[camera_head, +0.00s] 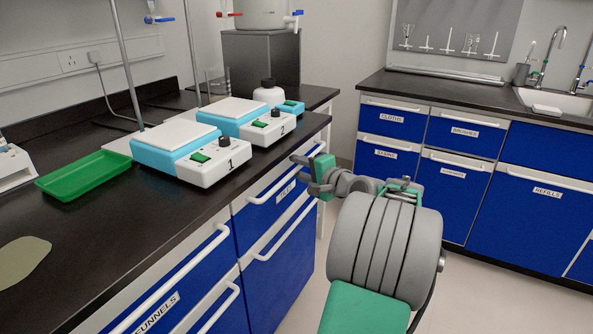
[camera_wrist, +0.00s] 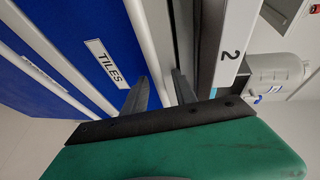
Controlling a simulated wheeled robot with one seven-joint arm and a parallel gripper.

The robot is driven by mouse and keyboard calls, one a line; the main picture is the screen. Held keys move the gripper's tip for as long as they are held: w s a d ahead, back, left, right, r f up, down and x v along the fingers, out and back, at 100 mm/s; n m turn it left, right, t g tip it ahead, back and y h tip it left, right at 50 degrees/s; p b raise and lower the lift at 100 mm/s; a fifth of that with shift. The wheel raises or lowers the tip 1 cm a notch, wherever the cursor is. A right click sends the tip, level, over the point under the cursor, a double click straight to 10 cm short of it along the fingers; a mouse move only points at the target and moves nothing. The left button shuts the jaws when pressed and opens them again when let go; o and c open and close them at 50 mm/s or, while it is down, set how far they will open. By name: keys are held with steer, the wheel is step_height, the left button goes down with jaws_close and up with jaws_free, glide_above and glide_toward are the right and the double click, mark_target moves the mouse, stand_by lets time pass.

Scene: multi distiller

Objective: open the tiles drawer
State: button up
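The tiles drawer (camera_head: 257,222) is a blue front under the black bench, with a white bar handle along its top and a "TILES" label. It looks closed. In the wrist view its blue front (camera_wrist: 95,38) and label (camera_wrist: 106,63) lie left of the handle (camera_wrist: 142,35). My gripper (camera_head: 301,173) is at the far end of this handle. In the wrist view my gripper's two dark fingers (camera_wrist: 160,90) are apart, with the white handle running into the gap between them. I cannot tell whether either finger touches it.
Hotplates 1 (camera_head: 205,168) and 2 (camera_head: 265,131) stand on the bench above the drawer, with a green tray (camera_head: 84,176) to their left. A cupboard door (camera_head: 282,275) with its own handle is below. Open floor lies to the right, before other blue cabinets (camera_head: 520,215).

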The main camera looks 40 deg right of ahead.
steer(key=shift+c, duration=0.2)
steer(key=shift+a, duration=0.1)
jaws_close()
steer(key=shift+f, duration=0.1)
stand_by(0.8)
